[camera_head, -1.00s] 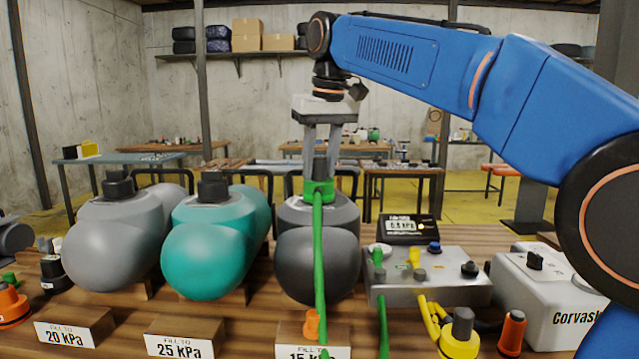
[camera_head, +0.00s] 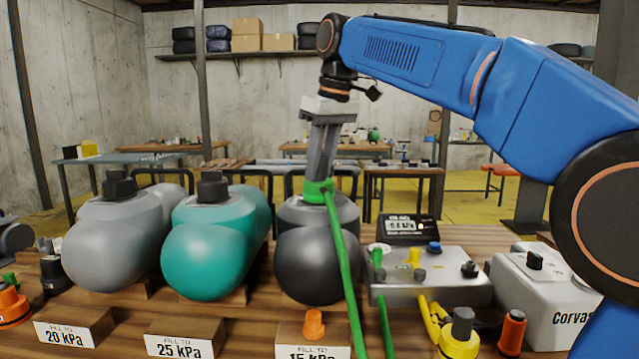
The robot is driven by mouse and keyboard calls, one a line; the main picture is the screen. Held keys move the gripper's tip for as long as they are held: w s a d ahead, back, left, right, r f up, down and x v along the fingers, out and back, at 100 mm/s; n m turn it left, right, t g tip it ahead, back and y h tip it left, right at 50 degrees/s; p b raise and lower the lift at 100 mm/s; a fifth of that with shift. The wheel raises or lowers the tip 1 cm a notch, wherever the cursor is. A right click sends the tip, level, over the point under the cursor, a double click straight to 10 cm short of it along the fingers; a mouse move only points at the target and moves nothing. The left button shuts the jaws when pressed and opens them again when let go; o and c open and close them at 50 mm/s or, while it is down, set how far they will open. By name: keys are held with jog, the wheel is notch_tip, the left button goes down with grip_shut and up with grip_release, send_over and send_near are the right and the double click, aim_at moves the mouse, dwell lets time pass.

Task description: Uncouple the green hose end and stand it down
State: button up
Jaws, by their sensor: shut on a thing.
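The green hose end (camera_head: 316,191) sits at the top of the dark grey inflatable boat tube (camera_head: 318,265). My gripper (camera_head: 319,181) is shut on the green hose end from above and leans slightly. The green hose (camera_head: 347,280) runs from the end down across the front of the dark tube to the bottom of the picture. I cannot tell whether the end is still joined to the valve beneath it, which it hides.
A grey tube (camera_head: 115,245) and a teal tube (camera_head: 208,255) stand to the left. A metal control box (camera_head: 440,290) with a gauge (camera_head: 408,228) and a white Gorvask box (camera_head: 540,300) are to the right. An orange cap (camera_head: 314,323) is in front, on the 15 kPa block.

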jog(key=shift+w+f, duration=0.15)
jog(key=shift+f, duration=0.35)
jog(key=n+g, duration=0.1)
jog(key=n, duration=0.3)
jog(key=shift+w+n, duration=0.1)
jog(key=shift+n, duration=0.3)
jog(key=n+g, duration=0.1)
jog(key=n, duration=0.2)
jog(key=shift+y, duration=0.3)
jog(key=shift+w+r, duration=0.1)
jog(key=shift+r, duration=0.5)
jog(key=shift+r, duration=0.3)
dwell(0.4)
